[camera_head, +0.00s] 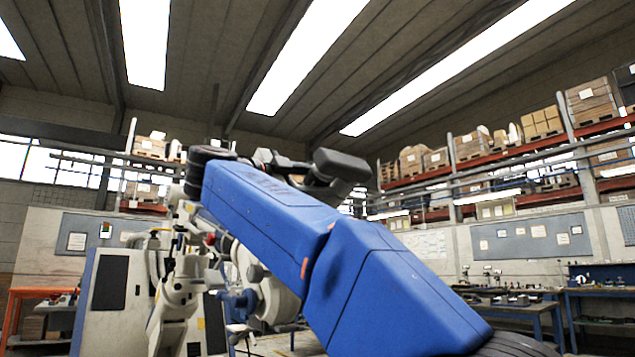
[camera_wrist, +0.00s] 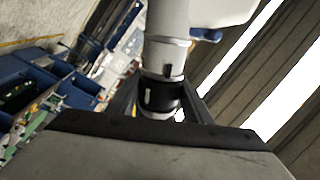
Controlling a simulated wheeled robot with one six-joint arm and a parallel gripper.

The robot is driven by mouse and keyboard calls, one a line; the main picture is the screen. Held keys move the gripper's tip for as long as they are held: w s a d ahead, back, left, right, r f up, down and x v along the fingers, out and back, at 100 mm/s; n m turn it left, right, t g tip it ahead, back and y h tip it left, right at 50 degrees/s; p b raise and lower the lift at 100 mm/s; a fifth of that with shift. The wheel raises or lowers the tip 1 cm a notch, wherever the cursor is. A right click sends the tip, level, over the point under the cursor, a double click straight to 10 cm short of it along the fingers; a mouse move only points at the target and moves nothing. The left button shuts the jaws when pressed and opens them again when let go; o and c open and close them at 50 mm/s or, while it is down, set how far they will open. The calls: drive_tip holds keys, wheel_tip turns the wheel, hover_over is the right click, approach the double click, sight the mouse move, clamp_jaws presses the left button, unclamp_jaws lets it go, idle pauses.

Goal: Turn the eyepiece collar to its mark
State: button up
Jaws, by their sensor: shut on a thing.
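In the wrist view, the black eyepiece collar (camera_wrist: 163,95) sits around the end of a white tube (camera_wrist: 167,45). The collar carries a short white line on its left part. A dark mark (camera_wrist: 167,71) shows on the pale ring just above the collar, to the right of that line, so the two are not lined up. My gripper (camera_wrist: 158,92) has a dark finger on each side of the collar and is shut on it. In the head view, my blue arm covers much of the middle, and I cannot make out the collar or the fingertips.
In the head view, a white jointed machine (camera_head: 180,290) stands left of my arm, beside a pale cabinet (camera_head: 105,300). A blue workbench (camera_head: 530,305) with small items is at the right. Racks with cardboard boxes (camera_head: 540,122) line the back.

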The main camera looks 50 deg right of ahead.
drive_tip(key=shift+m+g+y, duration=1.2)
drive_tip(key=shift+g+y, duration=0.1)
drive_tip(key=shift+y, duration=1.3)
drive_tip(key=o, duration=1)
drive_tip(key=shift+o, duration=0.2)
